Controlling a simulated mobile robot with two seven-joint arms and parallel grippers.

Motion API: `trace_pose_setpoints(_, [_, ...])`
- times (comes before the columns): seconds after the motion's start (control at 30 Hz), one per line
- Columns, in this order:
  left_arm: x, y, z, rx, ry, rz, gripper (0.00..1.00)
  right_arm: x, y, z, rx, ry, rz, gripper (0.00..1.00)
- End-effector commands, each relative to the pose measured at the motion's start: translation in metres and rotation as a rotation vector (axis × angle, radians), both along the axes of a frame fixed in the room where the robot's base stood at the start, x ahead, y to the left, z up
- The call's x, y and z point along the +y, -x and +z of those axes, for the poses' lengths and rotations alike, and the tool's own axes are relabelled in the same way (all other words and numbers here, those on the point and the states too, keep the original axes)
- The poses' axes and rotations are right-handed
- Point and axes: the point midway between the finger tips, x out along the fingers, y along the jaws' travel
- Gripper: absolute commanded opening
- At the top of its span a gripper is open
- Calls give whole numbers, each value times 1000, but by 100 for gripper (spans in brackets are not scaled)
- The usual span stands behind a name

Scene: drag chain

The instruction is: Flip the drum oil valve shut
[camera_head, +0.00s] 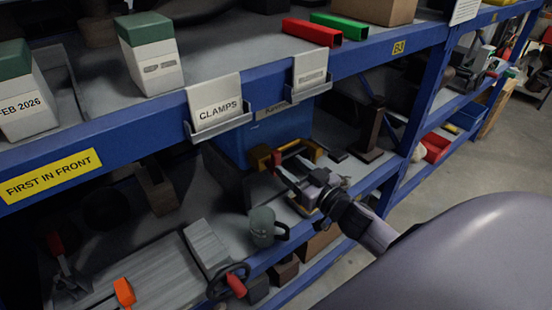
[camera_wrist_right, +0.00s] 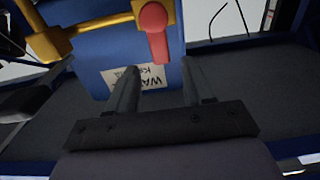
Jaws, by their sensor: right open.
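The blue drum (camera_head: 232,144) stands on the lower shelf, partly hidden behind the hanging label holders. Its yellow valve (camera_head: 311,149) has a red handle (camera_head: 277,158). My right gripper (camera_head: 290,168) is at the valve, open, with its fingers towards the handle. In the right wrist view the red handle (camera_wrist_right: 154,30) is just beyond the gap between the open fingertips (camera_wrist_right: 160,66), with the yellow valve pipe (camera_wrist_right: 55,42) to the left. I cannot tell whether a finger touches the handle. My left gripper is not in view.
A grey-green mug (camera_head: 262,227) stands near the lower shelf's front edge, below my right gripper. A blue upper shelf beam (camera_head: 365,55) with a clamps label (camera_head: 216,107) runs above. A red-handled wheel (camera_head: 228,282) sits at lower left. Floor on the right is open.

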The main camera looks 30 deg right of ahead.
Motion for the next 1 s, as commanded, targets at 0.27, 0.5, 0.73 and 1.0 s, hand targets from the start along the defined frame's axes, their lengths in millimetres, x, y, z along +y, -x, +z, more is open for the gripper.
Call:
trace_pose_setpoints(0.27, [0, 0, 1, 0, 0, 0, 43, 2, -32, 1, -1, -1, -1, 51])
trace_pose_setpoints(0.5, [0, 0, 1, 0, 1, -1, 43, 5, -58, 0, 1, -1, -1, 51])
trace_pose_setpoints(0.73, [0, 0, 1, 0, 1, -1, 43, 6, -67, -1, 3, -1, 0, 51])
trace_pose_setpoints(1.0, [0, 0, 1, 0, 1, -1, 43, 6, -67, -1, 3, -1, -1, 41])
